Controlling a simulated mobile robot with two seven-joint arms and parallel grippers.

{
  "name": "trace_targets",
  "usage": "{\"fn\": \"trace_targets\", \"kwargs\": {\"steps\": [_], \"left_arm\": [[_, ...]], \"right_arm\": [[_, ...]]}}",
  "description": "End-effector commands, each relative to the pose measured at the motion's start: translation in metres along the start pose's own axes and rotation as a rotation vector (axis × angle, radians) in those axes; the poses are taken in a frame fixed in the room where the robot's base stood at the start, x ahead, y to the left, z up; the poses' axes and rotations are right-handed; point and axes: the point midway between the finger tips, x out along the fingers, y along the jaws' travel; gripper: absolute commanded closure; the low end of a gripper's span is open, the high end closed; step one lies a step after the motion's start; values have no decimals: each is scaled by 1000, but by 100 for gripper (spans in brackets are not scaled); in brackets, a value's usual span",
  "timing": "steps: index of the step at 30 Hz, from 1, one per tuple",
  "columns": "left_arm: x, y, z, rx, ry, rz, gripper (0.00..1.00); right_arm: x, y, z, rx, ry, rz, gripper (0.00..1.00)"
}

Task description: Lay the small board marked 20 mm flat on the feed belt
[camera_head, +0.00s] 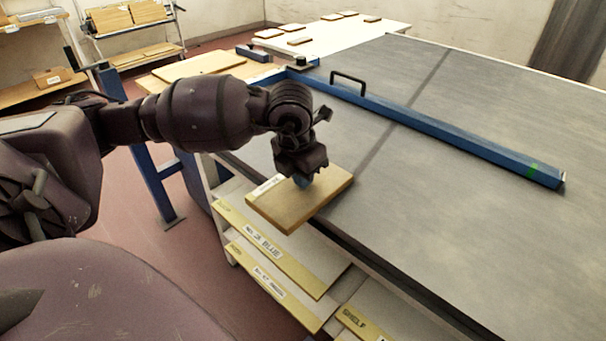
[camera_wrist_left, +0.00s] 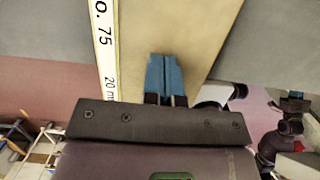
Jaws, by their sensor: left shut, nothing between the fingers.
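The small wooden board (camera_head: 325,188) lies at the near left edge of the feed belt (camera_head: 450,230), with part of it sticking out past the edge. In the left wrist view, the board (camera_wrist_left: 205,30) carries a white label reading 75 and 20 mm. Whether the fingertips touch the board is unclear. Small dark arm parts at the right of the wrist view may be my right arm.
A blue bar (camera_head: 450,137) with a black handle (camera_head: 348,80) lies across the belt. Labelled shelves (camera_head: 275,250) sit below the belt's near edge. A white table (camera_head: 335,38) with several small boards stands behind. The belt's near right part is clear.

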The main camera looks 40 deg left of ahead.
Motion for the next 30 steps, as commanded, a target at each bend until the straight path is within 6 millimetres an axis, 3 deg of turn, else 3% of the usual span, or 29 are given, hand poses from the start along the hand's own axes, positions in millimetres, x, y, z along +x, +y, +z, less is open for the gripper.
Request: {"fn": "trace_targets", "kwargs": {"steps": [1, 3, 13, 19, 26, 30], "left_arm": [[9, -1, -10, 0, 28, -3, 100], [8, -1, -14, -1, 29, -3, 100], [10, -1, -16, 0, 35, -5, 100], [-5, -1, -12, 0, 30, -4, 100], [-7, -1, -10, 0, 23, -2, 100], [-32, 0, -8, 1, 14, -1, 100]], "right_arm": [[0, 0, -1, 2, 2, 0, 100], [-1, 0, -4, 4, 6, 1, 100], [-1, -3, 2, 15, -5, 2, 100], [-5, -2, -9, 15, 12, 4, 100], [-5, -1, -9, 10, 13, 3, 100], [-7, 2, -10, 3, 13, 4, 100]]}}
